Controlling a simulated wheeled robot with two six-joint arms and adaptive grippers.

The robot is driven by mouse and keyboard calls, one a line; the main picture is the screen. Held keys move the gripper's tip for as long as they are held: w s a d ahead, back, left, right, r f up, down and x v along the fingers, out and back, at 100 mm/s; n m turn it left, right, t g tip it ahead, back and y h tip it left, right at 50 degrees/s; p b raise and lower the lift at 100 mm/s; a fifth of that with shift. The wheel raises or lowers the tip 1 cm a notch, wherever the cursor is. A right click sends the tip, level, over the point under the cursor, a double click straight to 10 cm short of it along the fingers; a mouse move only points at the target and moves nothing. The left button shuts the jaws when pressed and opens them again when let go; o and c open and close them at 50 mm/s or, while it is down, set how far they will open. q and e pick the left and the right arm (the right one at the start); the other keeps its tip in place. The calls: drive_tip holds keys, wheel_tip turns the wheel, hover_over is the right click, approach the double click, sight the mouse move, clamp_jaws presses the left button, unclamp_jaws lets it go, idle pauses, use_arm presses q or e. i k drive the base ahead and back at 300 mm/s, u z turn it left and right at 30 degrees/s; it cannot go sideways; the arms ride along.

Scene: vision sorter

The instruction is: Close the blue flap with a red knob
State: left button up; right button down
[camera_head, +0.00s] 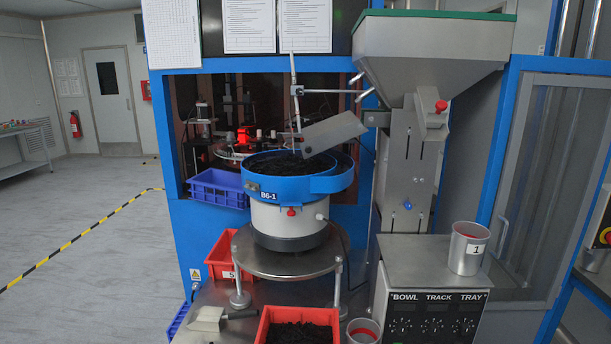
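A blue bowl feeder (262,188) marked B6-1 stands in the middle on a round metal table, filled with dark small parts. A blue curved piece (334,182) sticks out at its right side. A red knob (291,212) sits on the front of the pale feeder body, below the blue rim. A second red knob (441,106) is on the upper part of the grey hopper chute at the right. I cannot clearly tell which blue part is the flap, or whether it is open. Neither of my grippers is in view.
A tilted metal plate (333,133) hangs over the bowl. Red bins (300,313) and a metal scoop (207,318) are low in front. A cup marked 1 (469,249) stands on the control box (432,290). A blue crate (217,188) is left of the bowl. Open floor lies left.

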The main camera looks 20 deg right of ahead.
sight(291, 213)
drive_tip(key=k, duration=0.5)
drive_tip(key=z, duration=1.15)
drive_tip(key=i, duration=0.7)
drive_tip(key=u, duration=1.05)
